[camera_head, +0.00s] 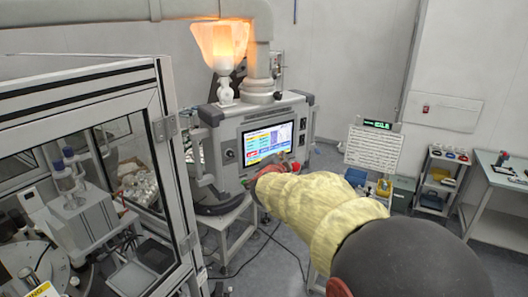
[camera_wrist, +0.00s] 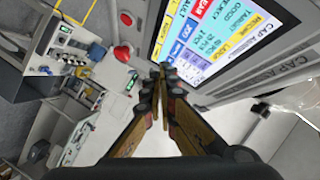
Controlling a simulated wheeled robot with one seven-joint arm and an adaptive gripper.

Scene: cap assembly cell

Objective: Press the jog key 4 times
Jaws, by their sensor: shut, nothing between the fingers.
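The touchscreen (camera_head: 267,141) is lit on the front of a grey control cabinet. In the wrist view the screen (camera_wrist: 234,32) is seen turned sideways, with a red key (camera_wrist: 207,8) and a blue key (camera_wrist: 189,28) among its coloured fields. The small lettering is too blurred to tell surely which one is the jog key. My gripper (camera_wrist: 161,70) is shut and empty, its fingertips overlapping the screen's lower edge in the wrist view. I cannot tell whether they touch the screen. In the head view my arm's yellow sleeve reaches to the cabinet and the fingertips are hard to make out.
A red push button (camera_wrist: 122,53) sits on the panel beside the screen. A glowing lamp (camera_head: 222,45) stands on the cabinet. A framed glass enclosure (camera_head: 160,130) is at left. A shelf cart (camera_head: 440,178) and a bench (camera_head: 495,190) stand at right.

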